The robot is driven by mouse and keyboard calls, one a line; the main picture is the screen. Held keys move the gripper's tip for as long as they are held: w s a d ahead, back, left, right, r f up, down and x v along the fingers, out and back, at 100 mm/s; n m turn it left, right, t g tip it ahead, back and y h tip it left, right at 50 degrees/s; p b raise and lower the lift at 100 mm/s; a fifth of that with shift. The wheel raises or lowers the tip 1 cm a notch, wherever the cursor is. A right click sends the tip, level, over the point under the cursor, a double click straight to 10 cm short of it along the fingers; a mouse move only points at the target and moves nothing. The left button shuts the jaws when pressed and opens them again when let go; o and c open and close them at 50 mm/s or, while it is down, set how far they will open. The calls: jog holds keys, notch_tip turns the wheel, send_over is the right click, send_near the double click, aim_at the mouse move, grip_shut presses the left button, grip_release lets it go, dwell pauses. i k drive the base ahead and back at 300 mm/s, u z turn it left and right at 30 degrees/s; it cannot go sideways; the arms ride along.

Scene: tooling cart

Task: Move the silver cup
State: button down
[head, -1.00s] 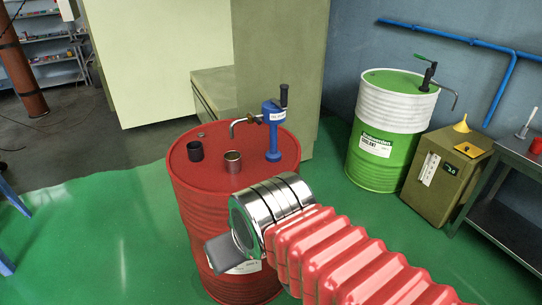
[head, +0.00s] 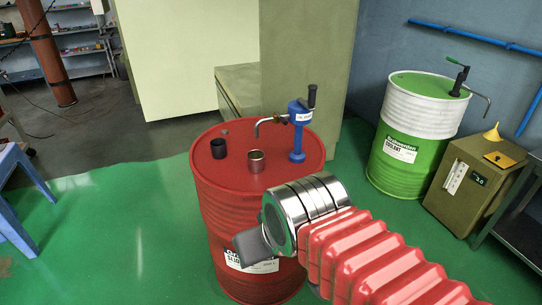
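The silver cup (head: 256,162) is a small metal cup with a reddish tint. It stands upright on the red drum (head: 238,181), near the middle of its top. A black cup (head: 219,148) stands to its left and a blue hand pump (head: 298,135) to its right. My gripper (head: 250,242) shows only as a grey part beyond the chrome collar, in front of the drum's side and below the cup in the picture. It looks apart from the cup. Its fingers are not clear, so its opening cannot be told.
A green and white drum (head: 420,145) with a pump stands at the back right, beside an olive cabinet (head: 470,190) with a yellow funnel. A blue stool (head: 22,185) stands at the left edge. Green floor is open left of the red drum.

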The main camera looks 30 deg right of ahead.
aim_at(255, 166)
jog(key=u, duration=0.05)
jog(key=i, duration=0.95)
jog(key=z, duration=0.1)
